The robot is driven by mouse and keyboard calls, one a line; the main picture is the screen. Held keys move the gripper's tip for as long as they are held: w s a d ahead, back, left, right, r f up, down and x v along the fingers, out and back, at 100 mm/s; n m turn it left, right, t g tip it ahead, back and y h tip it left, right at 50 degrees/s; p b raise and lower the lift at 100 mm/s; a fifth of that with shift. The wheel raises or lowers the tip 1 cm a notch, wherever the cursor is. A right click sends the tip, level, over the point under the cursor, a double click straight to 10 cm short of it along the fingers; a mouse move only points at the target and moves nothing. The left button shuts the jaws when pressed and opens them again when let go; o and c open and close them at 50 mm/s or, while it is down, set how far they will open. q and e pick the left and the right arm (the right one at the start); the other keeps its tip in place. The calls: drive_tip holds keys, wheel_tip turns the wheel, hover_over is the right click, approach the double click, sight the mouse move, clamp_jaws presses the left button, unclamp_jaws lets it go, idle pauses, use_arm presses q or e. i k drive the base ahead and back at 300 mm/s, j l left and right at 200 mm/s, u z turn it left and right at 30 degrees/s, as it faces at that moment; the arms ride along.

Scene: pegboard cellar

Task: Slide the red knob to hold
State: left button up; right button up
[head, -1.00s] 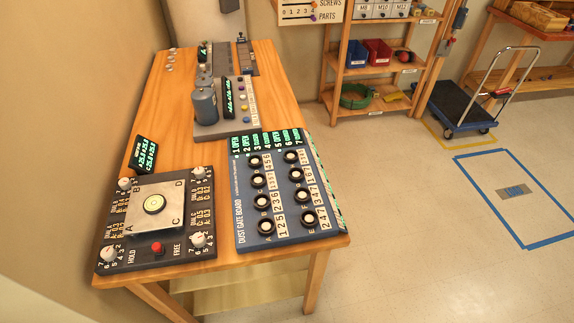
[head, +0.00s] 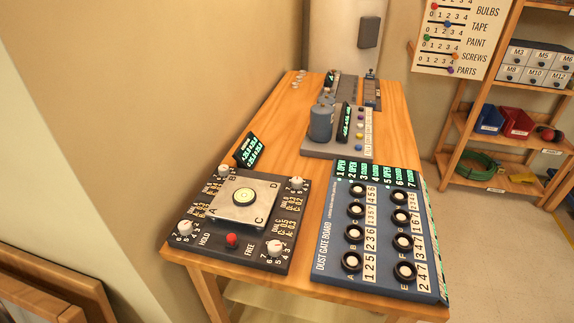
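The red knob (head: 232,240) sits at the front edge of a dark levelling panel (head: 262,262) on the near left of the wooden table. The word HOLD is printed left of the knob and FREE right of it; the knob stands between the two words. The panel carries a square metal plate (head: 228,211) with a round green bubble level (head: 243,196) and white dials at its corners, such as the front right dial (head: 275,248). Neither of my grippers is in view.
A blue dust gate board (head: 328,232) with several round black-and-white knobs lies right of the panel. A small green display (head: 247,150) stands behind the panel. A blue-grey cylinder (head: 321,123) stands farther back. Bare wood (head: 285,135) lies between. A wall is at left.

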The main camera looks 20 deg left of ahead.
sight(231, 238)
drive_tip(key=u, duration=1.15)
